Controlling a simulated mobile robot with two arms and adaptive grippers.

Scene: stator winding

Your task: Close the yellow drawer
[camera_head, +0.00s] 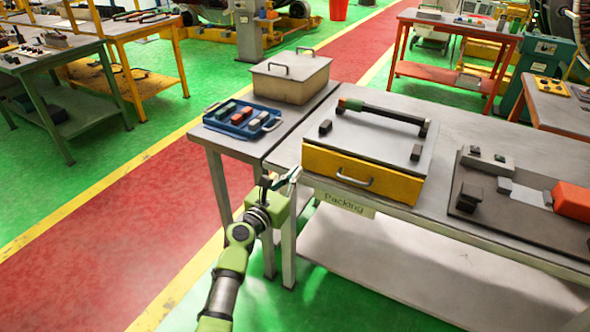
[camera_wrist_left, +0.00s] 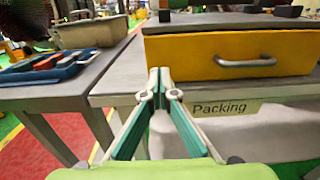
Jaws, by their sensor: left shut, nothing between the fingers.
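The yellow drawer (camera_head: 362,176) is in the front of a grey-topped box on the table, with a metal handle (camera_head: 354,181) on its face. It looks flush or nearly flush with the box; I cannot tell whether a small gap is left. In the left wrist view the drawer front (camera_wrist_left: 200,57) fills the upper right, with its handle (camera_wrist_left: 245,61). My left gripper (camera_head: 278,179) is shut and empty, in front of the table edge, left of the drawer and apart from it. In the left wrist view its fingertips (camera_wrist_left: 159,75) meet below the drawer's left end. My right gripper is not in view.
A blue tray (camera_head: 212,124) with small blocks and a lidded beige box (camera_head: 290,82) stand on the side table at the left. A "Packing" label (camera_head: 345,204) hangs on the table edge. A dark fixture plate (camera_head: 480,208) lies right of the drawer.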

